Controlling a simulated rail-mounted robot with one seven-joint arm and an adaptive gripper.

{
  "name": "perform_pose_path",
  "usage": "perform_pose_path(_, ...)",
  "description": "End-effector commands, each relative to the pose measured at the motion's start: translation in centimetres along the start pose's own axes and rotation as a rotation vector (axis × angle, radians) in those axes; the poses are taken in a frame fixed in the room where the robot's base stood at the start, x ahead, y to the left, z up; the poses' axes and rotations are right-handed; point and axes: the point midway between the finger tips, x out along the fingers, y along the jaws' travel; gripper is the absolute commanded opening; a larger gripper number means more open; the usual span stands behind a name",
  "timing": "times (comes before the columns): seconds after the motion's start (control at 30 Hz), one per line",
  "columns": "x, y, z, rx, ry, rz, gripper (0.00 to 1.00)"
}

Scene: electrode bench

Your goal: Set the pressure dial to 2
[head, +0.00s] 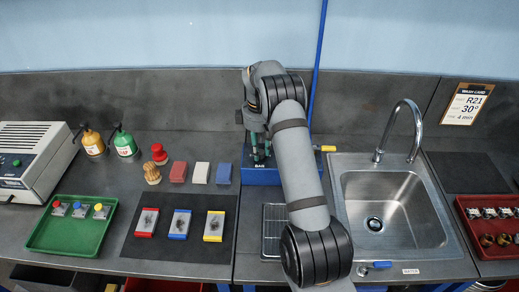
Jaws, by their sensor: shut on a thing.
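A blue box (262,177) with a small white label, which seems to read BAR, stands at the back of the bench left of the sink. My gripper (261,156) points down at the top of this box, its fingers close around something small and dark there. It appears to be the pressure dial, mostly hidden by the fingers and wrist. Its scale and pointer setting cannot be read. A yellow-ended lever (325,148) sticks out to the right behind my arm.
The sink (392,205) and tap (405,125) are at right. Red, white and blue blocks (201,173) stand left of the box. Farther left are two spray bottles (108,142), brushes (155,163), a green tray (72,236) and a dark mat (130,240). A red tray (487,228) lies far right.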

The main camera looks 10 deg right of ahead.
Motion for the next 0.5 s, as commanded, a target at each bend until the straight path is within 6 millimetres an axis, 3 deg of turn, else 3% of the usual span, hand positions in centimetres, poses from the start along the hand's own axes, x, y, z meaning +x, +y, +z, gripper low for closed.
perform_pose_path(0.5,-0.04,-0.08,-0.28,0.075,0.0,0.001,0.0)
